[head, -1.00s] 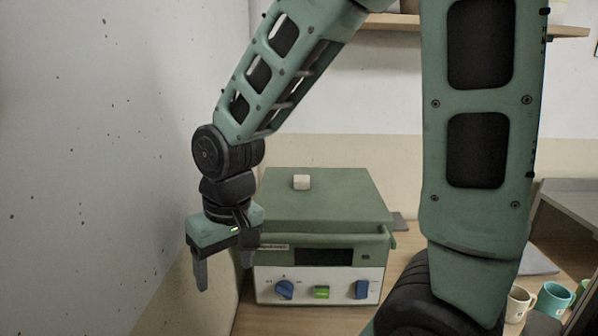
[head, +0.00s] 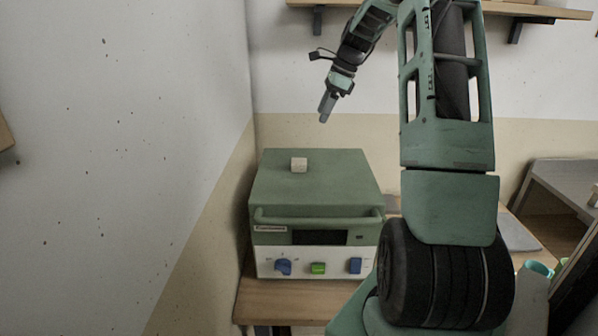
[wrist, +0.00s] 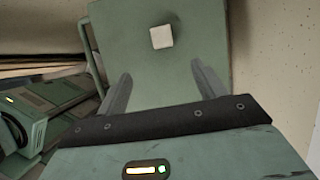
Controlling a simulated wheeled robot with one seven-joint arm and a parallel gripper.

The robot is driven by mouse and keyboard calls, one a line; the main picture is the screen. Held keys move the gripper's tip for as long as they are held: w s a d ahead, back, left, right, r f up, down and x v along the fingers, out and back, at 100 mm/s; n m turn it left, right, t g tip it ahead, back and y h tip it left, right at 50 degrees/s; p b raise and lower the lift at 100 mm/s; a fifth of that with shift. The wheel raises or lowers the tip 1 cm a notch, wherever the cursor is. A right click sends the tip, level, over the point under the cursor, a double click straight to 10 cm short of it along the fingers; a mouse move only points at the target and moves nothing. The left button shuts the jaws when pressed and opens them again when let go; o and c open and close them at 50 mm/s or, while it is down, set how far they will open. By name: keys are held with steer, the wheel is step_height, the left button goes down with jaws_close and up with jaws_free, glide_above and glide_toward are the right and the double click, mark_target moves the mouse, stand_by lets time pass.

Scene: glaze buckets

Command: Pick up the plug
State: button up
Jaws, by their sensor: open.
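The plug (head: 299,165) is a small pale block on the green lid of a kiln-like box (head: 330,195). In the wrist view the plug (wrist: 161,36) lies beyond my fingertips, roughly midway between their lines, with bare lid around it. My gripper (head: 326,110) is above the box, up and to the right of the plug in the head view, with fingers pointing down. In the wrist view my gripper (wrist: 161,70) has its two fingers apart with nothing between them. It is not touching the plug.
A shelf (head: 520,10) hangs at upper right. A teal mug (head: 538,268) is at lower right.

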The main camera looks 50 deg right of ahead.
steer(key=p, duration=0.4)
glide_above(300, 161)
steer(key=s+d, duration=0.2)
steer(key=f, duration=1.1)
steer(key=shift+a, duration=0.25)
steer(key=shift+w+a+f+p, duration=0.2)
steer(key=shift+w+f+p, duration=0.05)
steer(key=shift+f+p, duration=0.2)
steer(key=shift+p+x, duration=1)
steer(key=shift+x, duration=1.15)
steer(key=shift+w+d, duration=0.1)
steer(key=c, duration=1.4)
